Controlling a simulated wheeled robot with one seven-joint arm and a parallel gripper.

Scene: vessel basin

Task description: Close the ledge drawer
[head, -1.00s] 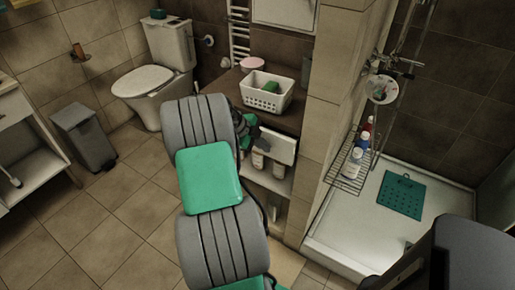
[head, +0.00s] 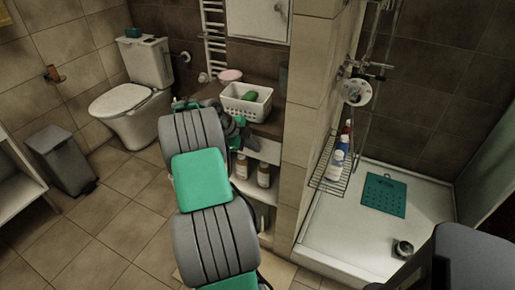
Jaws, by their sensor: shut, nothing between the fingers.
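The ledge (head: 268,127) is a brown-topped counter beside the tiled pillar. The white front of its drawer (head: 266,150) shows just under the top and looks about flush with it, though its left part is hidden by my arm and gripper. My gripper (head: 239,141), dark with green fingers, is shut and empty at the left end of the drawer front. I cannot tell whether it touches the front.
A white basket (head: 246,105) with a green item and a pink dish (head: 229,76) stand on the ledge. Bottles (head: 264,175) stand on the shelf below. A toilet (head: 133,105) and grey bin (head: 61,160) are at left, a shower tray (head: 345,225) at right. The floor at left is clear.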

